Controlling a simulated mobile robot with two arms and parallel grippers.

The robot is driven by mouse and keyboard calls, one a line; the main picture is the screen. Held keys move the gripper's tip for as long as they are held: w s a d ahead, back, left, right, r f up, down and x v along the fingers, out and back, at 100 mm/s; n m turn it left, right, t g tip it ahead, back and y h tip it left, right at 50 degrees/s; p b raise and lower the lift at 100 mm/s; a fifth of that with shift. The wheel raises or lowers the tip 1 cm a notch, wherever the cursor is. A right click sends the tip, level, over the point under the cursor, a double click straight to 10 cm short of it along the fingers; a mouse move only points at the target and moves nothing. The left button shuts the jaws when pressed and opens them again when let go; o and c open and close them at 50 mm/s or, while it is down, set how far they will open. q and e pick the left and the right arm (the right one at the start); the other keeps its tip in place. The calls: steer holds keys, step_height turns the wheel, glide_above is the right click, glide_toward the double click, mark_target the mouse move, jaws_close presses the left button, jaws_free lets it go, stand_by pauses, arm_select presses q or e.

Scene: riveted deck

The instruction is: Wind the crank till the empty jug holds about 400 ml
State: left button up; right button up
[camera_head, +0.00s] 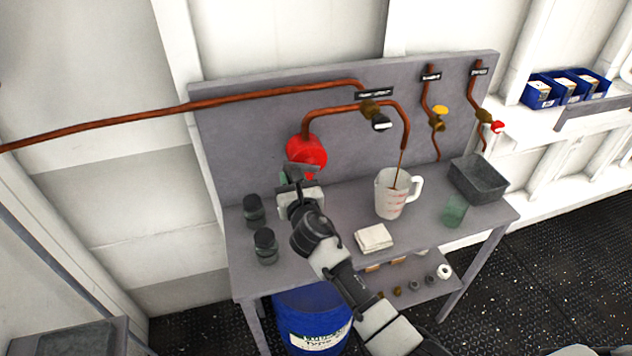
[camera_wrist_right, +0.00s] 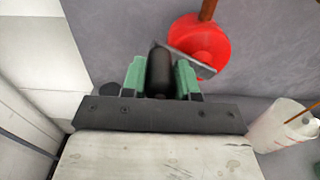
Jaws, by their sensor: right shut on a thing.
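The red crank pump (camera_head: 307,153) is on the bench's back panel; it also shows in the right wrist view (camera_wrist_right: 200,42). My right gripper (camera_head: 292,178) is shut on the dark crank handle (camera_wrist_right: 160,70), with green finger pads on both sides of it. The white jug (camera_head: 390,197) with red markings stands upright on the bench under the copper spout. A thin brown stream (camera_head: 400,170) runs from the spout into the jug. The liquid level is too small to read. The jug's edge shows in the right wrist view (camera_wrist_right: 285,128). My left gripper is out of view.
Two dark jars (camera_head: 265,245) stand at the bench's left. A folded cloth (camera_head: 374,238) lies in front of the jug. A green glass (camera_head: 454,211) and a grey tray (camera_head: 478,180) are to its right. Valves (camera_head: 438,120) line the pipes above. A blue drum (camera_head: 312,318) is below.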

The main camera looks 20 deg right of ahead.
steer(key=shift+d+r+p, duration=2.35)
steer(key=shift+d+p, duration=0.8)
steer(key=shift+d, duration=0.5)
steer(key=d+f+b, duration=0.6)
steer(key=f+b, duration=0.3)
steer(key=f, duration=0.1)
steer(key=shift+w+f, duration=0.15)
steer(key=shift+w, duration=0.1)
steer(key=shift+d+f, duration=0.1)
steer(key=shift+d, duration=0.05)
steer(key=shift+f, duration=0.1)
